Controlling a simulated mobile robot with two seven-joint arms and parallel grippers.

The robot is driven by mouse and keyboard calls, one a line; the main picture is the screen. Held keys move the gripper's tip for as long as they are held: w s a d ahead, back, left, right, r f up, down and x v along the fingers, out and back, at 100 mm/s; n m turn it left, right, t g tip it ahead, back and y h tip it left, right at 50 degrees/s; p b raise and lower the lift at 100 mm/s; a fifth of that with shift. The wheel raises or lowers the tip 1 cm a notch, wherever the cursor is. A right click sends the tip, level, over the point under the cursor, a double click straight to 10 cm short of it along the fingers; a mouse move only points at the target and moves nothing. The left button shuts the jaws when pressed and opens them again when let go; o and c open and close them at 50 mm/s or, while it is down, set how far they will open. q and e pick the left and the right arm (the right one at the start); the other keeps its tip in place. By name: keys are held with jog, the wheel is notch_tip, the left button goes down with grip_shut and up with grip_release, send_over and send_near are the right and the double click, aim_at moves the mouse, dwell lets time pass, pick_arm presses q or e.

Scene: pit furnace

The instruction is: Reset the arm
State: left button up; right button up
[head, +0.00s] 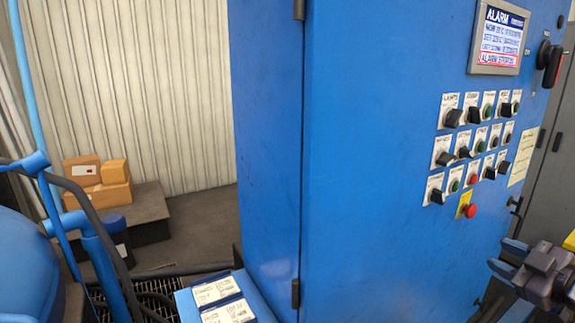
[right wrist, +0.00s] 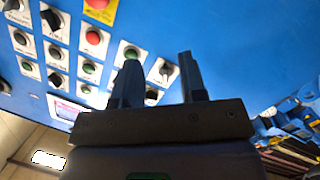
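My right gripper (head: 500,258) is at the lower right of the head view, in front of the blue control cabinet (head: 375,150) and below its rows of knobs. In the right wrist view its two dark fingers (right wrist: 160,68) stand apart with nothing between them. The panel's knobs and buttons show beyond the fingers there, and I see no clear contact. My left gripper is not in view.
The cabinet carries an alarm screen (head: 499,38), a red emergency button (head: 469,211) and a black rotary handle (head: 552,65). Cardboard boxes (head: 83,172) sit on a dark platform at left. Blue pipes and a black hose (head: 100,225) stand at the left edge.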

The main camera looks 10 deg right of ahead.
jog(key=s+a+f+m+g+h, duration=0.2)
jog(key=s+f, duration=0.2)
jog(key=f, duration=0.8)
jog(key=s+a+f+m+g+h, duration=0.1)
jog(key=s+f+m, duration=0.15)
jog(key=f, duration=0.95)
jog(key=a+f+m, duration=0.1)
jog(key=a+f, duration=0.2)
jog(key=a, duration=0.3)
jog(key=s+a+f+m+g, duration=0.1)
jog(key=a+f, duration=0.3)
jog(key=a, duration=0.3)
jog(key=s+a+f+m+y, duration=0.1)
jog(key=a+f, duration=0.2)
jog(key=a, duration=0.4)
jog(key=shift+s+f+g, duration=0.15)
jog(key=shift+f+g, duration=0.15)
jog(key=shift+a, duration=0.1)
